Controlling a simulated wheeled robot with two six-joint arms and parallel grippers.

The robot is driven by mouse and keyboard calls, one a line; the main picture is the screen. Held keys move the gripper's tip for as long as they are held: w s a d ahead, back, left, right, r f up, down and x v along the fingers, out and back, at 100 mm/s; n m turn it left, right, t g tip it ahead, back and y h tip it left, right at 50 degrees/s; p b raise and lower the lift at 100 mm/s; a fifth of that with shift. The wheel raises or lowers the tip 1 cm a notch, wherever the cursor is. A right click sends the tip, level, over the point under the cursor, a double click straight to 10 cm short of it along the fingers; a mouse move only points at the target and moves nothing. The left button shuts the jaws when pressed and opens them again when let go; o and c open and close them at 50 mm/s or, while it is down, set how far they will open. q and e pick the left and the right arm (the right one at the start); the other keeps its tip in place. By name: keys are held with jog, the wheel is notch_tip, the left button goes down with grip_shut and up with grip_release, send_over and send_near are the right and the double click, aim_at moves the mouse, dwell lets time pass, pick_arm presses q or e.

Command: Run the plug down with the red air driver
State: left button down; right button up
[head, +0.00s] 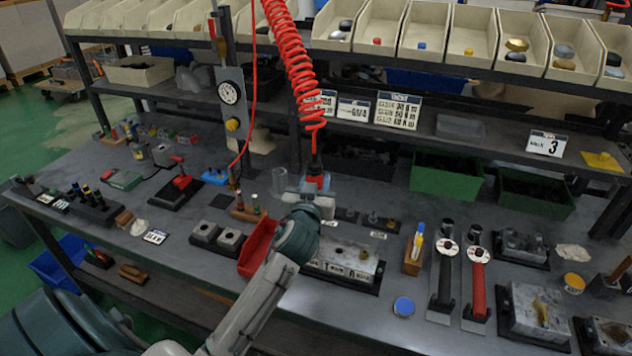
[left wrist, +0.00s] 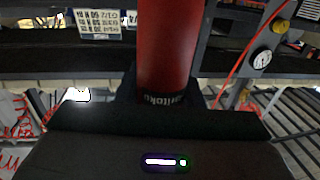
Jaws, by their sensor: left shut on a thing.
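The red air driver (head: 316,180) hangs upright at the end of a red coiled hose (head: 292,60), above the middle of the bench. My left gripper (head: 309,196) is shut on it. In the left wrist view the driver's red body (left wrist: 167,45) stands between the dark fingers of my left gripper (left wrist: 165,98). A grey metal valve block (head: 345,262) lies just beyond and below my left wrist, with dark openings on top. I cannot tell whether a plug sits in it. The driver's lower end is hidden by my gripper. My right gripper is out of view.
A red bin (head: 258,247) stands left of the valve block. Small fittings lie on a dark strip (head: 368,220) behind it. Right are a wooden holder (head: 413,256), two torque wrenches (head: 476,275) and more blocks (head: 540,312). A gauge post (head: 231,110) rises behind left.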

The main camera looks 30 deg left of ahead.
pick_arm(q)
jog(key=shift+f+b, duration=0.4)
jog(key=shift+f, duration=0.05)
jog(key=shift+f+b, duration=0.4)
jog(key=shift+f, duration=0.05)
jog(key=shift+r, duration=0.1)
dwell(0.4)
jog(key=shift+f, duration=0.2)
dwell(0.7)
jog(key=shift+s+f+b, duration=0.1)
jog(key=shift+f+b, duration=0.25)
jog(key=shift+b, duration=0.05)
dwell(1.5)
jog(key=shift+r, duration=0.2)
